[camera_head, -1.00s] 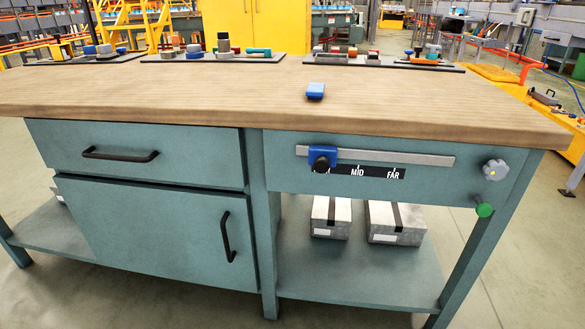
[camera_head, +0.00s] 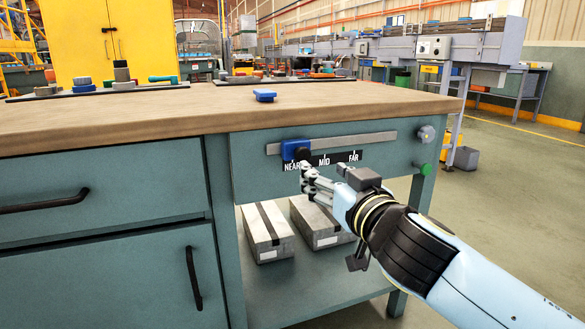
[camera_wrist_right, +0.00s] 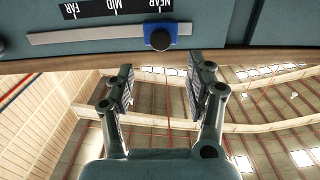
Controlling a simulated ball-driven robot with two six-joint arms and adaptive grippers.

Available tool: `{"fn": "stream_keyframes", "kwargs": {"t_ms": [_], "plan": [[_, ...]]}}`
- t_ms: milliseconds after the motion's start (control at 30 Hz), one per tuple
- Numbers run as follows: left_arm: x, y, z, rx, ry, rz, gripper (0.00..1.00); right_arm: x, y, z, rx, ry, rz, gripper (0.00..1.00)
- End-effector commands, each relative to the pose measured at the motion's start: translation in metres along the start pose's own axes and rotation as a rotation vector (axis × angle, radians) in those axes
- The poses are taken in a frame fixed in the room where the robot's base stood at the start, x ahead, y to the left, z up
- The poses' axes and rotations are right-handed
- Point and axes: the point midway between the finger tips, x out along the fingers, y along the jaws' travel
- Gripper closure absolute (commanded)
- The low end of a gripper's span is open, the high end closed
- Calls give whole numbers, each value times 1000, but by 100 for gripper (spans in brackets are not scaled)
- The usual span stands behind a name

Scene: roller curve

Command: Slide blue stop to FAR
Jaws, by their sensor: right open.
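The blue stop (camera_head: 291,148) with its black round knob sits on the grey metal rail (camera_head: 360,138) at the left end, just above the word NEAR on the black label strip (camera_head: 338,159). MID and FAR are printed farther right. My right gripper (camera_head: 305,178) is open and empty, in front of the drawer face just below the stop, apparently apart from it. In the right wrist view, which is upside down, the stop (camera_wrist_right: 160,36) lies beyond and between the open fingers (camera_wrist_right: 160,75). My left gripper is not in view.
A loose blue block (camera_head: 264,95) lies on the wooden benchtop (camera_head: 170,118). Boxes (camera_head: 264,235) stand on the shelf below. The rail right of the stop is clear.

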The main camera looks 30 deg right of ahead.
Motion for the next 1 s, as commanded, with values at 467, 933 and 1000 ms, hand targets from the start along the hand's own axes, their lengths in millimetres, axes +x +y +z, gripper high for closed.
{"fn": "stream_keyframes", "kwargs": {"t_ms": [467, 933, 1000], "plan": [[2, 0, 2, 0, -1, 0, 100, 77, 0, 1, 1, 2, 1, 46], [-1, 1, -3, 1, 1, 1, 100, 108, 0, 2, 1, 0, 0, 46], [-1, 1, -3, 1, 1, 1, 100, 108, 0, 2, 1, 0, 0, 46]]}}
